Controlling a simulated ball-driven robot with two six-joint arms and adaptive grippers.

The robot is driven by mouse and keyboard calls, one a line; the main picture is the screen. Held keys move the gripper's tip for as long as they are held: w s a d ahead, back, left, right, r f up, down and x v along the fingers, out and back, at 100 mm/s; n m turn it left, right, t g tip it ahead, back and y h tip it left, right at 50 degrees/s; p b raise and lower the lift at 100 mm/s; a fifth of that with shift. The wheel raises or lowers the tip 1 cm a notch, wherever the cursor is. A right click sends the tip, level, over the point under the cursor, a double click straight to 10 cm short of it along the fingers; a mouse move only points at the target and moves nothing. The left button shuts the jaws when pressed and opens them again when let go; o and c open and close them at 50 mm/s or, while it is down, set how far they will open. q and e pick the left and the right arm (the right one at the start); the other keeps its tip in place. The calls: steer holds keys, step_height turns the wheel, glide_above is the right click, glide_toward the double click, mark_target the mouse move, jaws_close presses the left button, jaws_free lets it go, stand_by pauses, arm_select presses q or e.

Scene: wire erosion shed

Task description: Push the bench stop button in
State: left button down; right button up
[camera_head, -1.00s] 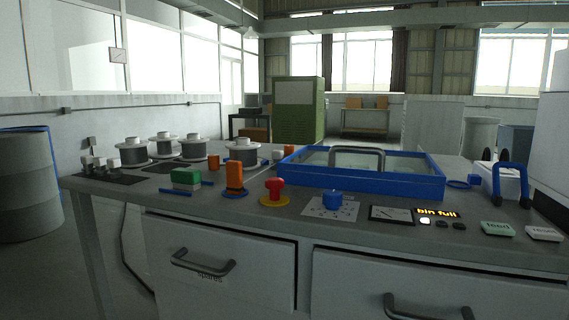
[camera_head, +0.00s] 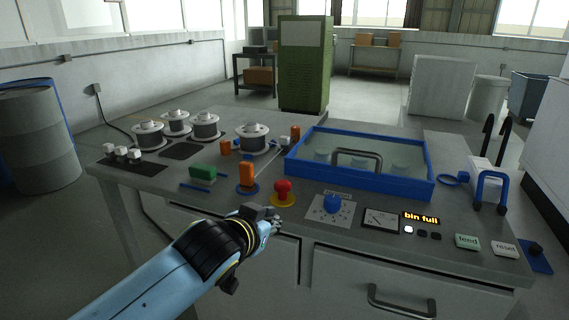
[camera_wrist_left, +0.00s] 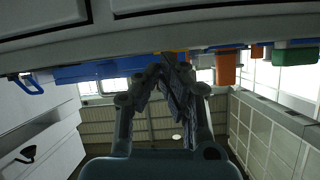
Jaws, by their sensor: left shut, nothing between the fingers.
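The bench stop button is a red mushroom-shaped knob (camera_head: 283,189) on a yellow round base near the bench's front edge, left of a blue dial. My left gripper (camera_head: 274,222) is shut and empty. In the head view it appears just below the button, at the bench's front edge and apart from the knob. In the left wrist view the closed fingers (camera_wrist_left: 172,62) point toward the bench edge, with a bit of yellow showing just beyond them. The red knob cannot be made out in the wrist view. My right gripper is not in view.
An orange block-shaped switch (camera_head: 246,174) stands close left of the button, and the blue dial (camera_head: 332,204) close right. A blue-rimmed tray (camera_head: 290,168) lies behind. Drawer fronts with handles (camera_head: 402,301) are below the edge. Wire spools (camera_head: 205,126) stand at the back left.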

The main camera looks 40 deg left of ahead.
arm_select(q)
step_height(320, 180, up, 12)
steer(key=w+t+p, duration=0.1)
steer(key=shift+n+t+y, duration=0.3)
steer(key=shift+t+y, duration=0.1)
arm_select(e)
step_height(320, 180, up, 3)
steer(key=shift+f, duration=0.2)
arm_select(q)
steer(key=shift+w+a+f, duration=0.15)
steer(key=p, duration=0.1)
glide_above(285, 188)
step_height(285, 188, down, 3)
step_height(285, 188, down, 3)
steer(key=shift+f, duration=0.5)
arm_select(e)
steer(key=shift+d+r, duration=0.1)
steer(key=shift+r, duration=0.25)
